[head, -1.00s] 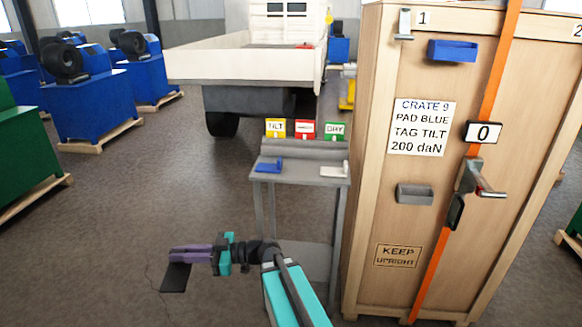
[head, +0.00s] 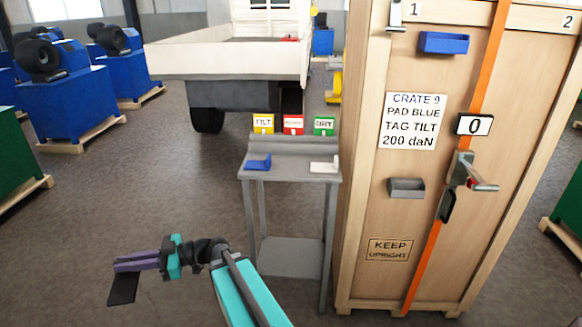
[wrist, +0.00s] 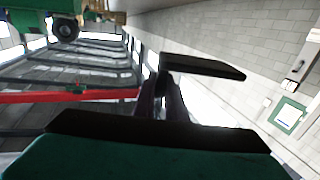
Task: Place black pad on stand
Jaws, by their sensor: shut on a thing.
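My gripper (head: 128,263) is at the lower left of the head view, shut on a black pad (head: 122,289) that hangs down from its purple fingers. The black pad (wrist: 203,66) also shows at the fingertips in the wrist view. The grey stand (head: 290,176) is to the right of and beyond my gripper, beside the crate. On its top lie a blue pad (head: 258,162) at the left and a white pad (head: 324,166) at the right. The gripper and black pad are clear of the stand, over open floor in the picture.
Tags reading TILT (head: 263,123) and DRY (head: 324,125) stand with a red tag (head: 293,124) at the stand's back. A tall wooden crate (head: 400,220) with an orange strap blocks the right. A truck (head: 230,60) stands behind.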

